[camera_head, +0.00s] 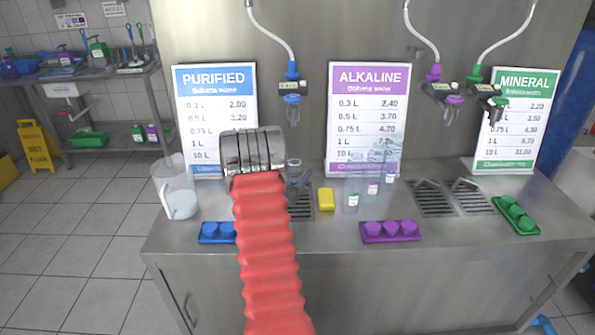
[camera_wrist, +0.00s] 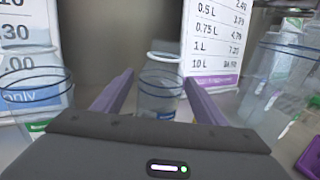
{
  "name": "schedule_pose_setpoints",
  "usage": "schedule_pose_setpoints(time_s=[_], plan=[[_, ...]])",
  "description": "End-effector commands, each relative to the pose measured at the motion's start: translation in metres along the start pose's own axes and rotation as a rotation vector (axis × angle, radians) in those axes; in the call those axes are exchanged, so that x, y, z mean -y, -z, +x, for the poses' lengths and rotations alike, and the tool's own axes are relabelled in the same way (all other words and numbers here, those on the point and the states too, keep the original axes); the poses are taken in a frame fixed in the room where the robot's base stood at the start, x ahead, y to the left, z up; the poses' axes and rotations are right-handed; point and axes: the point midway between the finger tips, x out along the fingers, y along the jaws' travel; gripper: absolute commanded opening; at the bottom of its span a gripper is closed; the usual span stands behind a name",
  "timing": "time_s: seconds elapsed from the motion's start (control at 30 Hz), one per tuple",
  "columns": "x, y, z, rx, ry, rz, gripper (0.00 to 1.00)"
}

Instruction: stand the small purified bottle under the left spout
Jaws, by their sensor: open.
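A clear bottle (camera_wrist: 160,100) with a bit of blue label low on it stands between the fingers of my gripper (camera_wrist: 158,79) in the wrist view. The fingers are open, one on each side, and I cannot tell if either touches it. In the head view a clear bottle (camera_head: 293,165) shows just right of my gripper's body (camera_head: 252,152), below the blue left spout (camera_head: 292,96). It is upright, its lower part partly hidden by a finger. The left drain grate (camera_head: 301,208) is partly hidden by my arm.
Cap trays, blue (camera_head: 216,232) and purple (camera_head: 390,231), lie along the front edge.

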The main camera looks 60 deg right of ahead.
Motion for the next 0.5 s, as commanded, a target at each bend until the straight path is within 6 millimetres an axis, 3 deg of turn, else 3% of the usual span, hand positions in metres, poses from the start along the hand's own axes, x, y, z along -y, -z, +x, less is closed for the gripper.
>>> schedule_pose_setpoints(time_s=[0.3,0.5], plan=[[-0.001,0.000,-0.057,-0.001,-0.002,-0.002,0.66],[0.000,0.000,-0.079,-0.001,-0.002,-0.002,0.66]])
